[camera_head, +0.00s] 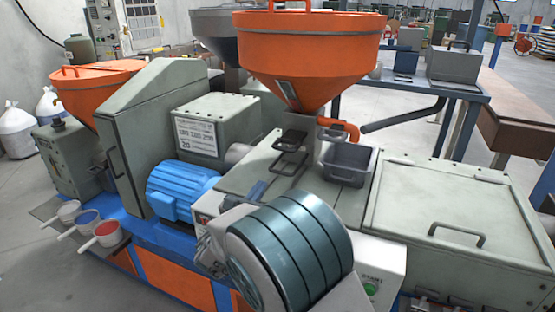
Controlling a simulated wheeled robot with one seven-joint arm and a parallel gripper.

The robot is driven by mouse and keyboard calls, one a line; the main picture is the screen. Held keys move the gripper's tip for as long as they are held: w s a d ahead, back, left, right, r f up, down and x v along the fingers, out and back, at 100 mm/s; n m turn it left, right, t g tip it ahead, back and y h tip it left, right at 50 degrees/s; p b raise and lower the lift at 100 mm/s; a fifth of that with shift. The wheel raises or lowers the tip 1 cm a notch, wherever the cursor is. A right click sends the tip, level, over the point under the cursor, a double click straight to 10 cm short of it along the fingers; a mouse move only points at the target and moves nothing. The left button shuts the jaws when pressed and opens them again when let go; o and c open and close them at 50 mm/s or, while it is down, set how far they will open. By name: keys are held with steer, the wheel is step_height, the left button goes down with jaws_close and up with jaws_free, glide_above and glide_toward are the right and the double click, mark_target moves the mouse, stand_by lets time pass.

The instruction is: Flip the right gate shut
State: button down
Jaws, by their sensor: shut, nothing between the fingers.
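A large orange hopper (308,50) stands over the machine at the upper middle, its cone narrowing to a feed throat. An orange lever-like part (340,129) sticks out to the right at the throat. Left of the throat are a small dark flap-like part (290,139) and a dark loop frame (287,166). I cannot tell which of these is the right gate, or whether it is open. My dark teal ribbed arm link fills the lower middle, with grey joint parts at its left. I make out no fingertips of my gripper.
An open dark bin (349,164) sits right of the throat. A grey-green lid (450,212) with a handle covers the right side. A blue motor (177,191) is at left. A second orange hopper (88,80) stands behind. Several cups sit at lower left.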

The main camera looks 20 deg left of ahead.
steer(key=shift+a, duration=0.2)
steer(key=p, duration=0.3)
glide_toward(282, 150)
steer(key=w, duration=0.4)
steer(key=w+r, duration=0.1)
steer(key=w, duration=0.1)
steer(key=shift+w+d, duration=0.25)
steer(key=shift+w, duration=0.1)
